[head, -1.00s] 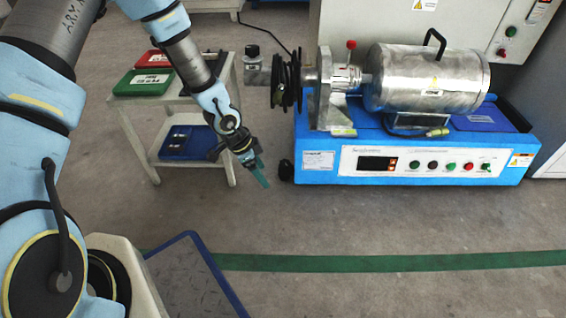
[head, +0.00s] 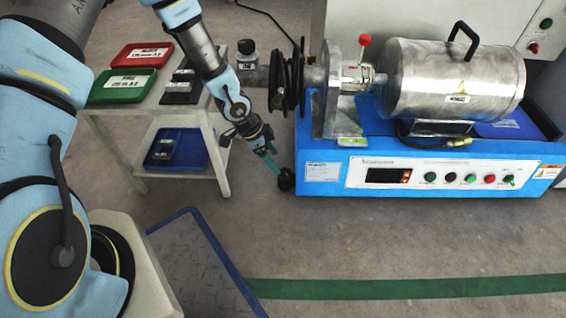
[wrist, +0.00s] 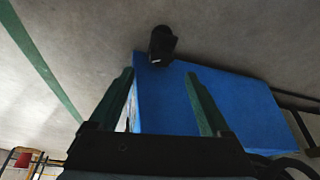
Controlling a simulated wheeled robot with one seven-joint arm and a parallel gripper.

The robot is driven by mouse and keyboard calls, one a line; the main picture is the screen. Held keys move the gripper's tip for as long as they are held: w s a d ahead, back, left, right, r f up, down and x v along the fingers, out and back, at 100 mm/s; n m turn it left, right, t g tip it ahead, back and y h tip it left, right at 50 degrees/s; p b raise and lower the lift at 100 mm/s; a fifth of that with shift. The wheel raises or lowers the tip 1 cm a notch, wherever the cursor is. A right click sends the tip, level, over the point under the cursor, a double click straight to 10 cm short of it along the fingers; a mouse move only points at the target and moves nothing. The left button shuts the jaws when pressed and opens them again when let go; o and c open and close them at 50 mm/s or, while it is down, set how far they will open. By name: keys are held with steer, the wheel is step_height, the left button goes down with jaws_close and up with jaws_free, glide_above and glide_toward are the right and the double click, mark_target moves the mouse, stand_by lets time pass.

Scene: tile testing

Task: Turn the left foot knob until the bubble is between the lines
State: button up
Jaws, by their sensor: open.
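The blue machine base (head: 440,160) has a black foot knob (head: 286,180) at its lower left front corner. The knob also shows in the wrist view (wrist: 162,45), at the corner of the blue base and beyond the fingertips. My gripper (head: 272,160) is right beside the knob at its upper left in the head view. In the wrist view my gripper (wrist: 160,76) has its two green fingers apart with nothing held between them. A small pale piece with a yellow-green edge (head: 350,142) sits on the base's front edge. I cannot make out a bubble or lines.
A pale cart (head: 205,125) with red and green trays (head: 122,86) stands close left of my gripper. The floor in front is clear, with a green stripe (head: 400,290).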

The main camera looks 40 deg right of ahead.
mark_target(285, 173)
steer(key=b+x, duration=0.4)
steer(key=x, duration=0.3)
steer(key=shift+d+f, duration=0.1)
steer(key=shift+f, duration=0.15)
steer(key=shift+c, duration=0.2)
jaws_close()
steer(key=shift+s, duration=0.1)
